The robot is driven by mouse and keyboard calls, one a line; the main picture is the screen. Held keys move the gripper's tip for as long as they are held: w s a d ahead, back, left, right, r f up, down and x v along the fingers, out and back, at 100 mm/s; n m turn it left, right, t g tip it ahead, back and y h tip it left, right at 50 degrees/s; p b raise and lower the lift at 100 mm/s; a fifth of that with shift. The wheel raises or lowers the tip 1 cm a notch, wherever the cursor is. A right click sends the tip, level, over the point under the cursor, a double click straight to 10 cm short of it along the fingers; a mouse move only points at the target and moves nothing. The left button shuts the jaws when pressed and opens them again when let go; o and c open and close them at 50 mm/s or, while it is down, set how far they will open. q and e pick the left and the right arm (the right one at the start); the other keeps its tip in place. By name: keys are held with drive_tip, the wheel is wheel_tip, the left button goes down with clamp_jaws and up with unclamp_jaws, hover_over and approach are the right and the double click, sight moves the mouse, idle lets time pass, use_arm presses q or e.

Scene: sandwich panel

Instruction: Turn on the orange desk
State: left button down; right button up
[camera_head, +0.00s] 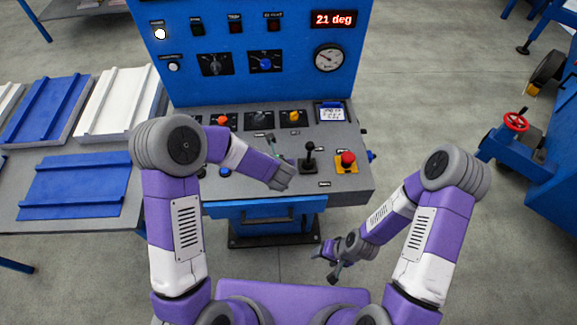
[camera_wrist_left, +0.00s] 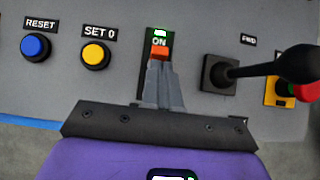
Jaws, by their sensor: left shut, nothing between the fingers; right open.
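In the left wrist view a small orange switch (camera_wrist_left: 159,52) sits on a dark plate marked ON, with a lit green light above it. My left gripper (camera_wrist_left: 160,68) is shut and empty, its fingertips right at the lower edge of the orange switch; whether they touch it is unclear. In the head view my left gripper (camera_head: 271,140) is over the middle of the grey control desk (camera_head: 350,116), and the switch is hidden or too small to tell there. My right gripper (camera_head: 328,264) is open and empty, low in front of the desk.
A black joystick (camera_head: 309,155) and red mushroom button (camera_head: 347,160) stand right of my left gripper. Blue RESET (camera_wrist_left: 35,46) and yellow SET 0 (camera_wrist_left: 95,55) buttons lie left of the switch. The display (camera_head: 333,19) reads 21 deg. Panels (camera_head: 75,187) lie on the left table.

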use_arm(q)
drive_tip(key=shift+a+f, duration=0.15)
drive_tip(key=shift+a, duration=0.1)
drive_tip(key=shift+d+r+p, duration=0.1)
drive_tip(key=shift+r+p, duration=0.4)
drive_tip(key=shift+r, duration=0.35)
drive_tip(key=shift+s+d, duration=0.1)
drive_tip(key=shift+s, duration=0.2)
drive_tip(key=shift+s+d+r+b, duration=0.15)
drive_tip(key=shift+s+b, duration=0.15)
drive_tip(key=shift+s, duration=0.35)
drive_tip(key=shift+s+d+r+b, duration=0.1)
drive_tip(key=shift+s+b, duration=0.15)
drive_tip(key=shift+s, duration=0.35)
drive_tip(key=a+p+v, duration=0.1)
drive_tip(key=p+v, duration=0.1)
drive_tip(key=v, duration=0.8)
drive_tip(key=shift+d+r, duration=0.45)
drive_tip(key=shift+r, duration=0.05)
drive_tip(key=shift+f, duration=0.1)
